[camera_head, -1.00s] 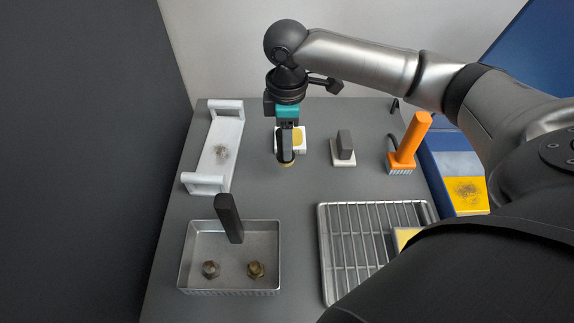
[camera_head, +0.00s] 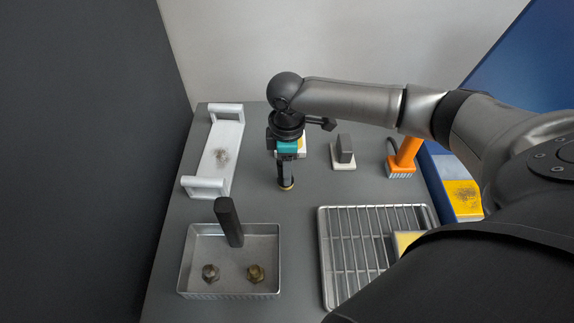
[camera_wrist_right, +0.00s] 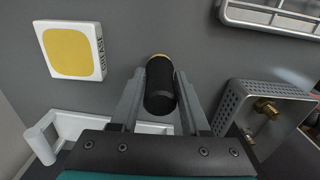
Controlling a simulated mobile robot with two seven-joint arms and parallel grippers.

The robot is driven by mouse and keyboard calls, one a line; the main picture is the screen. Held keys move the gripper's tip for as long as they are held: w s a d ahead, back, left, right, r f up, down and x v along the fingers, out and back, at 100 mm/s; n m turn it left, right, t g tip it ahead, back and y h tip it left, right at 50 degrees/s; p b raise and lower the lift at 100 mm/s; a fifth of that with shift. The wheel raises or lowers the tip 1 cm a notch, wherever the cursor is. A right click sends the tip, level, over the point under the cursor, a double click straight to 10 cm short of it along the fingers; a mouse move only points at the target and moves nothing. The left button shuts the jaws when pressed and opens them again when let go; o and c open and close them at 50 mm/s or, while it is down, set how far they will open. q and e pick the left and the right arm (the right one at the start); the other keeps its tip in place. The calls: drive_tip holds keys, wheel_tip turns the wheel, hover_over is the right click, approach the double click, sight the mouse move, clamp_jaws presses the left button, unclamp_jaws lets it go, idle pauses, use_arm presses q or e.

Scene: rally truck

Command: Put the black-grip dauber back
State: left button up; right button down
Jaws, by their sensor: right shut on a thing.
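My right gripper (camera_head: 287,168) points down over the open grey table and is shut on the black-grip dauber (camera_wrist_right: 159,88). In the right wrist view the black grip lies between the two fingers, with a tan end beyond it. In the head view its yellowish tip (camera_head: 287,186) shows below the fingers, close to the tabletop; I cannot tell whether it touches. The white grease pad with a yellow top (camera_wrist_right: 75,50) lies apart from the dauber; in the head view my gripper partly hides it. My left gripper is not in view.
A metal tray (camera_head: 190,262) with two nuts and a dark upright handle (camera_head: 229,222) stands in front. A white handled stand (camera_head: 222,150) is at left. A wire rack (camera_head: 340,250), grey-handled block (camera_head: 344,152) and orange brush (camera_head: 402,165) are to the right.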

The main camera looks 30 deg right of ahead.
drive_tip(key=shift+f, duration=0.3)
drive_tip(key=shift+c, duration=1.9)
unclamp_jaws()
drive_tip(key=shift+b, duration=0.35)
drive_tip(key=shift+r+b, duration=0.45)
drive_tip(key=shift+b, duration=0.15)
wheel_tip(320, 180, up, 15)
drive_tip(key=p, duration=0.3)
drive_tip(key=shift+s, duration=0.25)
drive_tip(key=shift+f, duration=0.1)
